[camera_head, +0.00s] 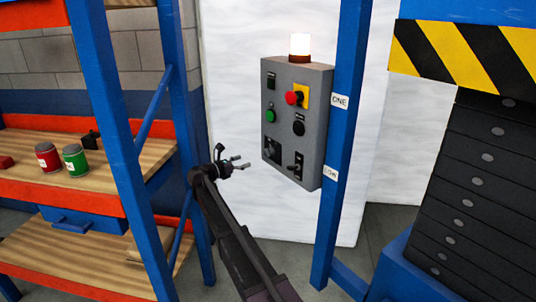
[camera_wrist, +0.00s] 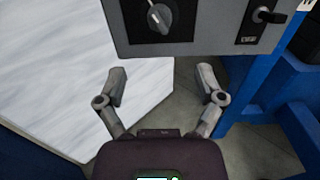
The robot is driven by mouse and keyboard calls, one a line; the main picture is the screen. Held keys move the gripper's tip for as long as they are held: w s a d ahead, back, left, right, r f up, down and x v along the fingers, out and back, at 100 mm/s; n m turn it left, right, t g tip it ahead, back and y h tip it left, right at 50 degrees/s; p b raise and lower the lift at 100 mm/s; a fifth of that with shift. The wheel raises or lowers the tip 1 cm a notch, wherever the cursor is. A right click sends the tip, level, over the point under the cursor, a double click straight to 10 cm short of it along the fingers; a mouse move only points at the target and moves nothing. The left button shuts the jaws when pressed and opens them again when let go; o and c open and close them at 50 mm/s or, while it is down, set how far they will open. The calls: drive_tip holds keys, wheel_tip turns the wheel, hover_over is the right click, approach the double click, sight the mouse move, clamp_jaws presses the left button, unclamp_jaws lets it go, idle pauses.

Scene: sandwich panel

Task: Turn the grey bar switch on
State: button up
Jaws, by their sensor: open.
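The grey bar switch (camera_wrist: 159,17) is a rounded grey knob with a raised bar on a black square plate, at the top of the wrist view. In the head view it is a small dark spot (camera_head: 272,151) at the lower left of the grey control panel (camera_head: 312,125). The bar looks tilted in the wrist view; its on or off marks cannot be read. My gripper (camera_head: 244,162) is open and empty, left of the panel's lower part. In the wrist view my gripper (camera_wrist: 162,76) has its fingers spread below the switch, apart from it.
A black lever switch (camera_wrist: 266,15) sits right of the knob. The panel also carries a red button (camera_head: 292,98), a green button (camera_head: 270,116) and a lit beacon (camera_head: 300,46). A blue post (camera_head: 343,130) stands right; shelves with cans (camera_head: 75,158) stand left.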

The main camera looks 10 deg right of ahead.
sight(268, 155)
drive_tip(key=x, duration=1.2)
